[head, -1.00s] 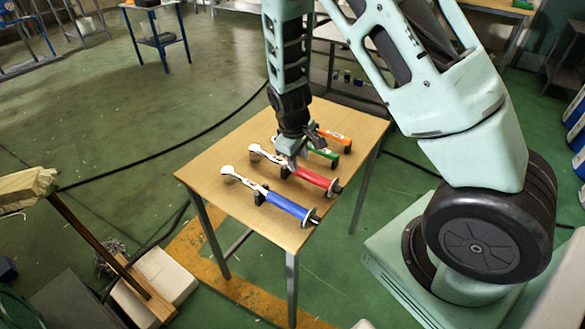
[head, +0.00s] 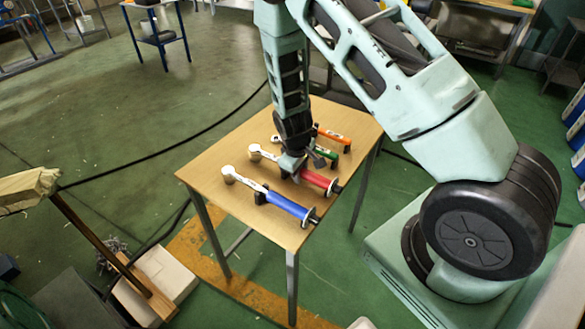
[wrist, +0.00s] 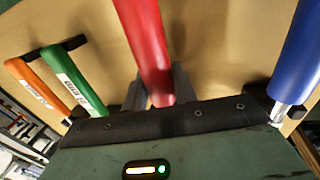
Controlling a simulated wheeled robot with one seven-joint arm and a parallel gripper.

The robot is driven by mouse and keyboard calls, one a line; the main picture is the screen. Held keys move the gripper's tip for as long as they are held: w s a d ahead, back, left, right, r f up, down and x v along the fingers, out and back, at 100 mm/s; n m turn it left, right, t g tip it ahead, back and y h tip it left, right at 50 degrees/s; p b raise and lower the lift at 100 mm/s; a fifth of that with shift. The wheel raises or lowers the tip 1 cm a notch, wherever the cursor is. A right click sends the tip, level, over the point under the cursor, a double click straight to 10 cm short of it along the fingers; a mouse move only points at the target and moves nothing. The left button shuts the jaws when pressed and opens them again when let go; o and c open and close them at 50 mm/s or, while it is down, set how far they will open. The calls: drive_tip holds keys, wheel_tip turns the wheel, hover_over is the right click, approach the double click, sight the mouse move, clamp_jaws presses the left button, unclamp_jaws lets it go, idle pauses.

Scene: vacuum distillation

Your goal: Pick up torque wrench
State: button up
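Several torque wrenches lie side by side on holders on a wooden table. They have a blue handle (head: 288,205), a red handle (head: 321,181), a green handle (head: 327,152) and an orange handle (head: 335,136). My gripper (head: 302,168) is low over the red wrench, near the inner end of its handle. In the wrist view the fingers of my gripper (wrist: 160,82) lie one on each side of the red handle (wrist: 146,40). They look open; contact with the handle cannot be told. My gripper hides part of the red and green wrenches in the head view.
The blue handle (wrist: 299,50) is to the right in the wrist view. The green handle (wrist: 73,80) and orange handle (wrist: 38,88) are to the left. The table top (head: 222,198) is bare at its left end. A white box (head: 160,280) stands on the floor.

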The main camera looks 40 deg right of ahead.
clamp_jaws()
drive_tip(key=shift+r, duration=0.1)
wheel_tip(320, 180, up, 10)
drive_tip(key=shift+b, duration=0.35)
unclamp_jaws()
clamp_jaws()
